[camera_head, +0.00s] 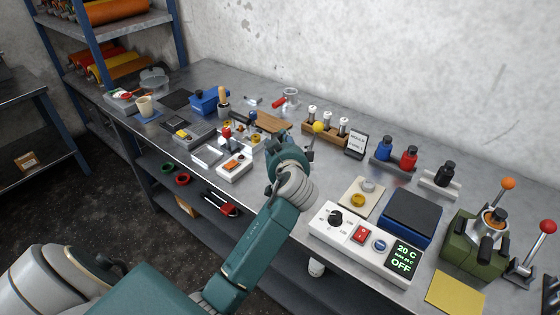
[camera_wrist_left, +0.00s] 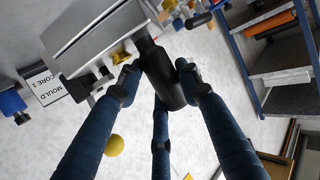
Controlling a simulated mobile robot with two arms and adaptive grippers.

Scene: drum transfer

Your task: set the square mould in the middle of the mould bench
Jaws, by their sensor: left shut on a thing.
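My left arm reaches over the steel bench (camera_head: 225,80), and its gripper (camera_head: 287,152) is seen from behind, low over the middle of the bench. In the left wrist view its three blue fingers are closed around a black grip (camera_wrist_left: 165,75). The grip joins a grey square-edged metal block (camera_wrist_left: 95,38), which looks like the square mould. In the head view my gripper hides this block, and I cannot tell whether it touches the bench. My right gripper is not in view.
A yellow knob (camera_head: 318,127) stands close beside my gripper. Behind it are a wooden rack (camera_head: 325,136) and a mould sign (camera_head: 357,144). Small fixtures crowd the left.

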